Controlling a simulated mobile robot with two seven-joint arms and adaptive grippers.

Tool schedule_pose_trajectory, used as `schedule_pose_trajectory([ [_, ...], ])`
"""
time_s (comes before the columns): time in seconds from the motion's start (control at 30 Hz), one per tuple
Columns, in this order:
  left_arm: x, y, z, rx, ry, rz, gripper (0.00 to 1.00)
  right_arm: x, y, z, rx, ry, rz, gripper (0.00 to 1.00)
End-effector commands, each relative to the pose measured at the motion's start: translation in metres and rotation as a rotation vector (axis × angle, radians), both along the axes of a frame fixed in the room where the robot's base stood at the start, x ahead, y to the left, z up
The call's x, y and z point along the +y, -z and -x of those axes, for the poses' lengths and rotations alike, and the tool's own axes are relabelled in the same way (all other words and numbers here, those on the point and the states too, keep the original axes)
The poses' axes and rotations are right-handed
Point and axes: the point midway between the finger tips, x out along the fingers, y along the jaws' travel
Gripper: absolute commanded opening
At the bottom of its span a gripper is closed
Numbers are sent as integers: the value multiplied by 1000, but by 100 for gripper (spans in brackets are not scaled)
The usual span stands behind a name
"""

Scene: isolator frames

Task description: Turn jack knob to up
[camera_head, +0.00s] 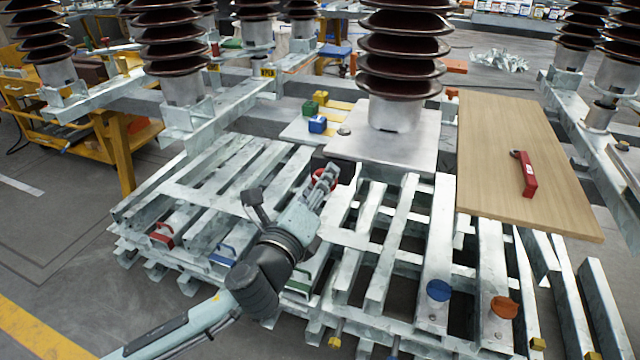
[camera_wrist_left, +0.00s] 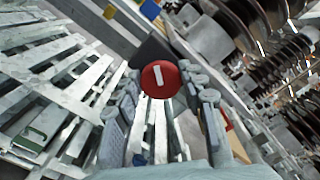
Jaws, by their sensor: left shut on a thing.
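The red round knob (camera_head: 325,175) sits among the grey metal frames in the middle of the head view, partly hidden by my left gripper (camera_head: 323,185). In the left wrist view the red knob (camera_wrist_left: 159,79) faces the camera, and its white bar mark stands nearly upright in the picture, slightly tilted. The fingers of my left gripper lie on both sides of the knob and are shut on it. A blue knob (camera_head: 439,290) and an orange knob (camera_head: 504,307) are on frames at the front right. My right gripper is not in view.
A wooden board (camera_head: 520,150) with a red handle (camera_head: 526,174) lies at the right. Tall brown insulators (camera_head: 402,45) stand behind on metal bases. Red, blue and green handles sit on the frames at the left. A blue block (camera_head: 317,124) and a green block (camera_head: 310,107) stand behind the gripper.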

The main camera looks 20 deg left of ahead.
Motion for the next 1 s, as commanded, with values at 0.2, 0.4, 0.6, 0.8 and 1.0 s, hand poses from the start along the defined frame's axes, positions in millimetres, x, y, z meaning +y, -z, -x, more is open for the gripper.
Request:
schedule_pose_trajectory([
  [0.2,1,2,0,8,-3,209,12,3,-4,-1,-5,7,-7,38],
  [0.4,1,2,0,14,-3,399,12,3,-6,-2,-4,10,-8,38],
  [0.6,1,3,0,21,-3,589,12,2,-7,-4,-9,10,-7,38],
  [0.8,1,4,0,27,-4,780,12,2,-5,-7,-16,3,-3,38],
  [1.0,1,4,0,34,-3,968,12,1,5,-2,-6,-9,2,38],
])
